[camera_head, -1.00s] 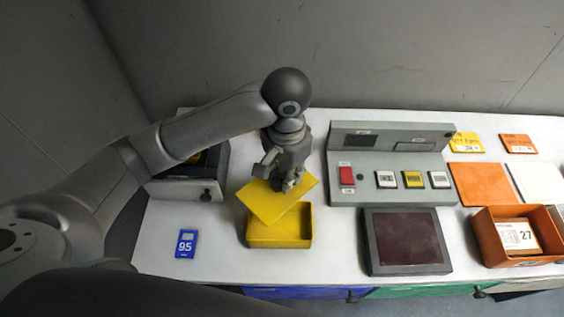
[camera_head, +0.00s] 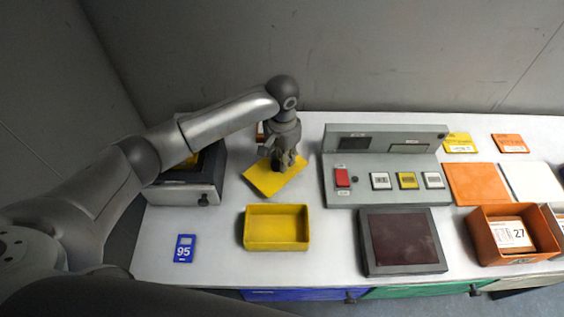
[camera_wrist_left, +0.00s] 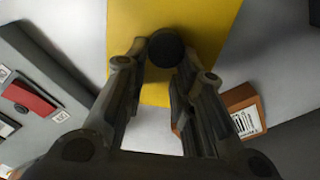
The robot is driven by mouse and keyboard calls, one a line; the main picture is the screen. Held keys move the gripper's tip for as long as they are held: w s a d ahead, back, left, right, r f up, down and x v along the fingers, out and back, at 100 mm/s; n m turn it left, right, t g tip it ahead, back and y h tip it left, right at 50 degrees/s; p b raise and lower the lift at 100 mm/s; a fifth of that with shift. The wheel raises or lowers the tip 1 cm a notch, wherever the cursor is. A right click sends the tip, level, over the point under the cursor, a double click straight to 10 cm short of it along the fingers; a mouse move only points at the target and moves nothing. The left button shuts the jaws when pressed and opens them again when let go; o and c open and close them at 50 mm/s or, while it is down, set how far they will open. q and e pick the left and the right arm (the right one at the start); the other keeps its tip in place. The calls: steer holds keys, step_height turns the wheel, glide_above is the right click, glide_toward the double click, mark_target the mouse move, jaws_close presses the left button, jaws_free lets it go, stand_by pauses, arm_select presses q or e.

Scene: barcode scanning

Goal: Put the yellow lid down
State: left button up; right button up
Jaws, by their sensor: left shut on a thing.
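The yellow lid (camera_head: 275,177) is a flat yellow plate, turned at an angle on or just above the white table behind the yellow box; I cannot tell whether it touches the table. My left gripper (camera_head: 283,165) is shut on the lid's knob (camera_wrist_left: 166,48), which shows dark and round in the left wrist view. The lid (camera_wrist_left: 205,22) also fills the upper middle of that view. The yellow box (camera_head: 277,228) stands open and empty in front of the lid, apart from it. My right gripper is not in view.
A grey panel with buttons (camera_head: 385,165) stands right of the lid, and a dark scanner plate (camera_head: 402,241) lies before it. A grey device (camera_head: 190,180) stands to the left. A blue 95 card (camera_head: 184,248) and an orange box (camera_head: 512,235) are also on the table.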

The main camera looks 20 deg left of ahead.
arm_select(q)
steer(key=shift+f, duration=1.35)
steer(key=shift+s+f, duration=0.1)
steer(key=o, duration=1)
step_height(320, 180, up, 12)
steer(key=shift+r+b, duration=0.15)
steer(key=shift+b, duration=0.15)
